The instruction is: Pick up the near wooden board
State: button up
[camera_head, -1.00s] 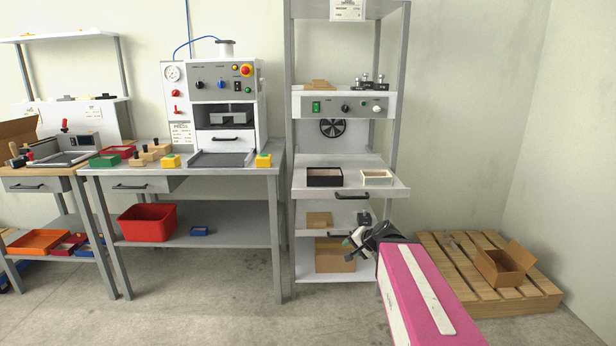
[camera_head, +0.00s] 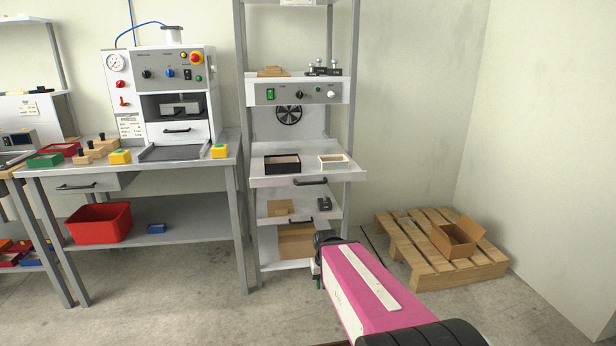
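Flat wooden board-like pieces (camera_head: 273,72) lie on the upper shelf of the grey rack, left of some dark fixtures. Another flat tan piece (camera_head: 279,207) lies on a lower shelf, below the drawer. I cannot tell which one is the near wooden board. My pink arm link reaches into the picture from the bottom right. My gripper (camera_head: 317,272) is mostly hidden behind it, low in front of the rack and apart from the tan pieces. Its fingers are too hidden to tell whether they are open.
The rack's pull-out shelf (camera_head: 337,174) holds a dark tray (camera_head: 282,163) and a cream tray (camera_head: 333,161). A workbench (camera_head: 235,148) with a press (camera_head: 183,85) stands left. A pallet (camera_head: 421,272) with an open carton (camera_head: 453,243) lies right. Floor between rack and pallet is mostly clear.

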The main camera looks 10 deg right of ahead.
aim_at(276, 71)
jog(key=i+j+z, duration=0.1)
jog(key=j, duration=0.35)
jog(key=i+j+z, duration=0.15)
jog(key=j, duration=0.3)
jog(key=i+j+z, duration=0.1)
jog(key=j, duration=0.4)
jog(key=i+j+z, duration=0.15)
jog(key=j, duration=0.35)
jog(key=l+u, duration=0.35)
jog(key=l, duration=2)
